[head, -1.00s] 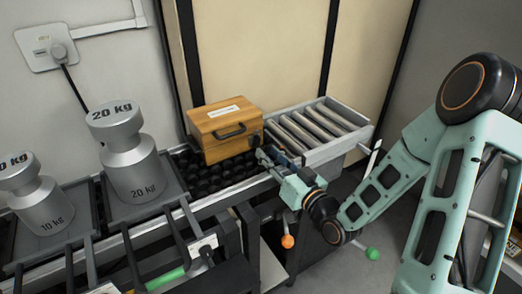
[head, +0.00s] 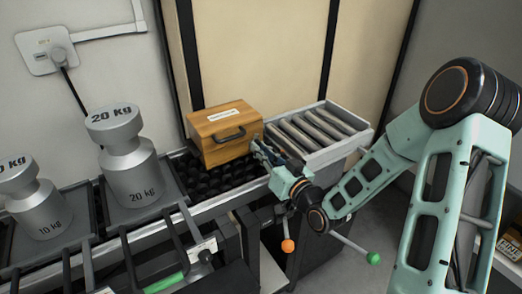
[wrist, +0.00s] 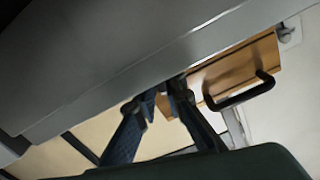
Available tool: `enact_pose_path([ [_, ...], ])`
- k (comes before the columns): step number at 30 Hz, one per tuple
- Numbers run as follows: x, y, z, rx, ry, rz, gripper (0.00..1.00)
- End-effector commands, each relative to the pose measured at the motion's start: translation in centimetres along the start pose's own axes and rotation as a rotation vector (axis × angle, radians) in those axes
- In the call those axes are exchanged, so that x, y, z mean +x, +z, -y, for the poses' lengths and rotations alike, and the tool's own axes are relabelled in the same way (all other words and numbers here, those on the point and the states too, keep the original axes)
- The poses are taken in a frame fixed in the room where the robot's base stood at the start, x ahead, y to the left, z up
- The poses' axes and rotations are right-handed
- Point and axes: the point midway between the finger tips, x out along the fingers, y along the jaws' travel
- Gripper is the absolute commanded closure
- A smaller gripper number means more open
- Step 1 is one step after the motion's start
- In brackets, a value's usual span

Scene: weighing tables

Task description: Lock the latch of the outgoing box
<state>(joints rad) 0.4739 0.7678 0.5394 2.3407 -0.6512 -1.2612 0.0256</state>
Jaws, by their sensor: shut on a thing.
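The outgoing box (head: 222,135) is a wooden case with a pale label on top and a dark handle (head: 229,134) on its front. It stands on the black roller bed, lid down. My gripper (head: 259,148) is at the box's right front corner, its fingers close together. In the wrist view my gripper (wrist: 165,92) shows its fingertips nearly together beside the box (wrist: 235,68) and its handle (wrist: 240,95). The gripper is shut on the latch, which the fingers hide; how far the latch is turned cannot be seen.
A grey roller conveyor (head: 357,145) stands right of the box. A large 20 kg weight (head: 130,170) and a 10 kg weight (head: 38,208) stand at left. Rods with orange (head: 288,245) and green (head: 373,258) knobs stick out below my gripper.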

Motion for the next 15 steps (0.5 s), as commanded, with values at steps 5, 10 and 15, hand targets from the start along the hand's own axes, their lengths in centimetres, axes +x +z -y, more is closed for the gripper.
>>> enact_pose_path([
  [5, -0.01, 0.14, -0.01, -0.015, -0.001, 0.000, 1.00],
  [10, 0.01, 0.45, -0.08, -0.134, -0.001, 0.000, 1.00],
  [15, 0.01, 0.32, -0.05, -0.240, -0.002, 0.000, 1.00],
])
